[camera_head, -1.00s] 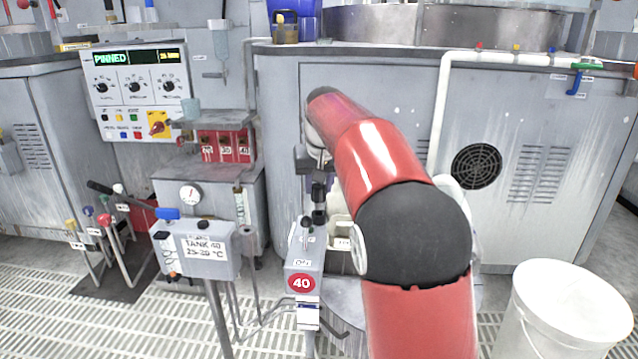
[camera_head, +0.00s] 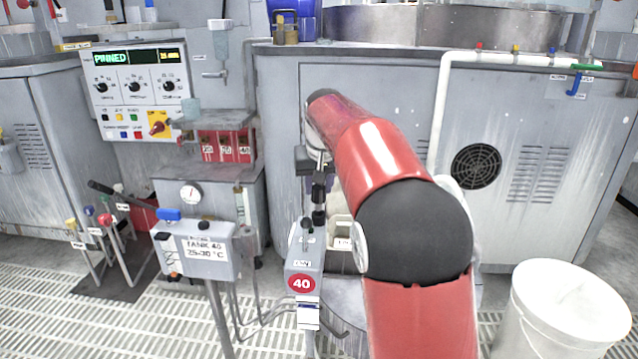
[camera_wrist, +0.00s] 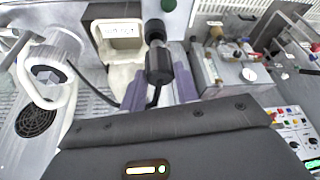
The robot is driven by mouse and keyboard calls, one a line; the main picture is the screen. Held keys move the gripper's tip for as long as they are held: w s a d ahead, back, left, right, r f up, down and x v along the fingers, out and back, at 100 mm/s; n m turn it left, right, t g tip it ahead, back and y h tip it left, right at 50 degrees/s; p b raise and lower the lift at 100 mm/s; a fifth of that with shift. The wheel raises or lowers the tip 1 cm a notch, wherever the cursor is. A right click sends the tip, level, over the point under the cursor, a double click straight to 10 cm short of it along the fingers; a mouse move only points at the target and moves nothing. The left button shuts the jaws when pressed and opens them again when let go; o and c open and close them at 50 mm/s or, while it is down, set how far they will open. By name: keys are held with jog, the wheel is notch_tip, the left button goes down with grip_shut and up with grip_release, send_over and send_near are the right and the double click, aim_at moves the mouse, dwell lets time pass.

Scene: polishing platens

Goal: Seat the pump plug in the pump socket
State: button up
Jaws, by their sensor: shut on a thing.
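My gripper (camera_wrist: 160,88) has its two grey-purple fingers closed around a black cylindrical pump plug (camera_wrist: 157,62). In the head view the plug (camera_head: 318,214) is upright, just above or at the top of a narrow grey box (camera_head: 303,262) with a red "40" disc. A dark cable shows left of the fingers in the wrist view. I cannot make out the pump socket's opening, nor whether the plug touches the box. My arm hides part of the area right of it.
A pale container (camera_head: 342,236) stands close behind the plug. A grey "TANK 40" box (camera_head: 203,262) on a post is to the left, with levers (camera_head: 103,232) beyond it. A white bucket (camera_head: 567,315) stands at the front right. A white pipe (camera_head: 440,110) runs along the cabinet.

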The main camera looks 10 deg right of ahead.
aim_at(320, 190)
jog(key=shift+f+b, duration=1.05)
jog(key=shift+f, duration=0.7)
jog(key=o, duration=1.1)
jog(key=shift+r, duration=0.1)
jog(key=p+v, duration=0.1)
jog(key=v, duration=0.5)
jog(key=shift+r+p, duration=0.2)
jog(key=shift+p, duration=0.1)
jog(key=shift+s+r, duration=0.35)
jog(key=shift+r, duration=0.25)
